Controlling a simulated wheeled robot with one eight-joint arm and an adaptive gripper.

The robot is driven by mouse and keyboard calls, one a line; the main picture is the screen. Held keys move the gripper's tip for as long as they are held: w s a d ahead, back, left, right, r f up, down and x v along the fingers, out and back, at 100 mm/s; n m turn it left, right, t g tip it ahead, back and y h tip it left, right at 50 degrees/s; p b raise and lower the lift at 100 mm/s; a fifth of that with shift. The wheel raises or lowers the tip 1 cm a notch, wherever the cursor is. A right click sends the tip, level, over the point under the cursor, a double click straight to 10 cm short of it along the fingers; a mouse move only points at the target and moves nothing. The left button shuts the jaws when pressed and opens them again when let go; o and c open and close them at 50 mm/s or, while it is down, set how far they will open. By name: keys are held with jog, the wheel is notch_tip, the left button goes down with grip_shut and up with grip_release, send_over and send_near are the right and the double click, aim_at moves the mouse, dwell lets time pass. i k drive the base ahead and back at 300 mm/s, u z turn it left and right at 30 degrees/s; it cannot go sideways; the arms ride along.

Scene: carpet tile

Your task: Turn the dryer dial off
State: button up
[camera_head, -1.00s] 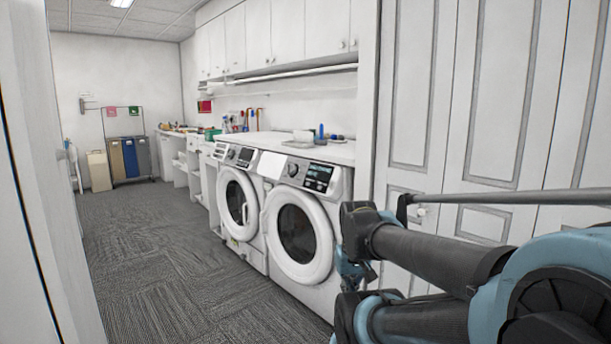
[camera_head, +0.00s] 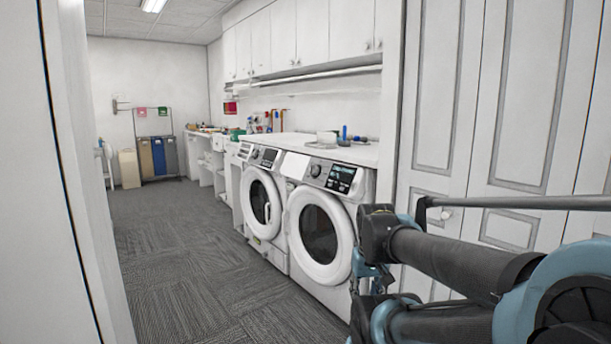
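Two white front-loading machines stand side by side under a white counter, and I cannot tell which is the dryer. The nearer machine (camera_head: 335,193) has a round dial (camera_head: 316,170) on its panel, left of a dark display. The farther machine (camera_head: 264,187) has a smaller dial (camera_head: 256,154) beside its display. The dials' settings are too small to read. My arm reaches in from the right, in front of the nearer machine's right side. My gripper cannot be made out; the arm's dark and blue links hide that area. Nothing of mine touches either dial.
A white wall edge (camera_head: 85,200) stands close on the left. White panelled doors (camera_head: 440,110) are on the right behind my arm. Grey carpet (camera_head: 190,250) is clear in front of the machines. Bins (camera_head: 160,157) stand at the far wall.

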aim_at(314, 171)
jog(key=u, duration=0.45)
jog(key=k, duration=1.1)
jog(key=u, duration=0.55)
jog(key=i, duration=1)
jog(key=z, duration=0.7)
jog(key=i, duration=1.15)
jog(key=z, duration=0.35)
